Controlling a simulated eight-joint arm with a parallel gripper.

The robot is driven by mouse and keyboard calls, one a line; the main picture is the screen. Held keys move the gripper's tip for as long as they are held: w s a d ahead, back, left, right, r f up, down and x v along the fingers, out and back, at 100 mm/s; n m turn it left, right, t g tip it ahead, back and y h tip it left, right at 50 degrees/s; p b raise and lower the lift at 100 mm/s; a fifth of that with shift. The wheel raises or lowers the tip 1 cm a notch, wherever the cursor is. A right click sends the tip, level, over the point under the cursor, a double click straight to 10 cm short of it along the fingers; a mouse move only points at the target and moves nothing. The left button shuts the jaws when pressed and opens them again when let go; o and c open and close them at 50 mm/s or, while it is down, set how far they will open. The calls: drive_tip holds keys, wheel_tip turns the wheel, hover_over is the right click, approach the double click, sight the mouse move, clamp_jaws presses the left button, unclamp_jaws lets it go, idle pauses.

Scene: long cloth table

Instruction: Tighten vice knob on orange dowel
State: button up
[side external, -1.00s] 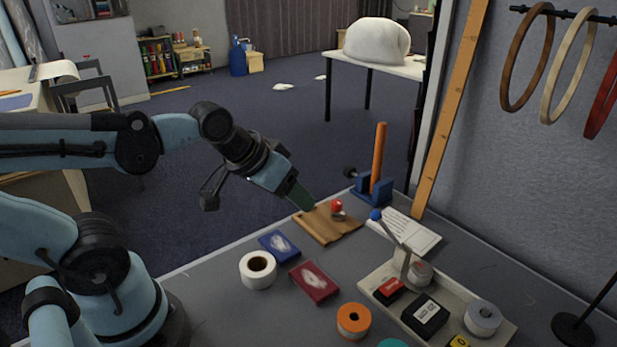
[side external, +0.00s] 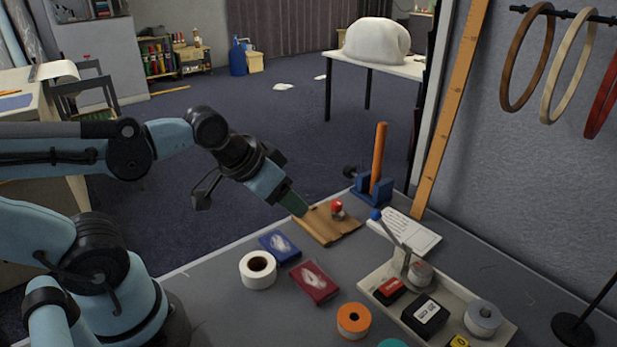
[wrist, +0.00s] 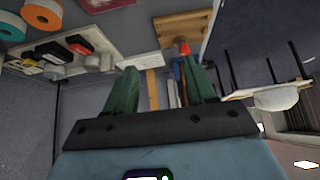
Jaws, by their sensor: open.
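The orange dowel (side external: 378,158) stands upright in the blue vice (side external: 371,191) at the table's far edge. The black vice knob (side external: 350,172) sticks out at the vice's left side. My gripper (side external: 300,208) is beside the brown board, short of the vice, and touches neither vice nor knob. In the wrist view its two green fingers (wrist: 158,85) are spread apart with nothing held between them. The vice is partly hidden there behind the right finger, and I cannot make out the knob.
A red-topped item (side external: 337,208) sits on the brown board (side external: 328,228). A paper sheet (side external: 412,238) and a blue-tipped lever (side external: 377,215) are right of it. Blue (side external: 279,246) and red (side external: 314,281) packets, a white roll (side external: 258,270) and a tray (side external: 455,335) lie nearer.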

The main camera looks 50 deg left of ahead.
drive_tip(key=shift+c, duration=1.3)
drive_tip(key=shift+w+a+r, duration=0.1)
drive_tip(key=shift+w+r, duration=0.1)
drive_tip(key=shift+w, duration=0.05)
drive_tip(key=shift+c, duration=0.8)
drive_tip(key=w+a+r, duration=0.2)
drive_tip(key=w+r, duration=0.2)
drive_tip(key=w, duration=0.3)
drive_tip(key=g, duration=0.3)
hover_over(348, 167)
drive_tip(key=s, duration=0.4)
wheel_tip(348, 167, down, 6)
drive_tip(key=x, duration=1.1)
drive_tip(key=shift+d, duration=0.1)
clamp_jaws()
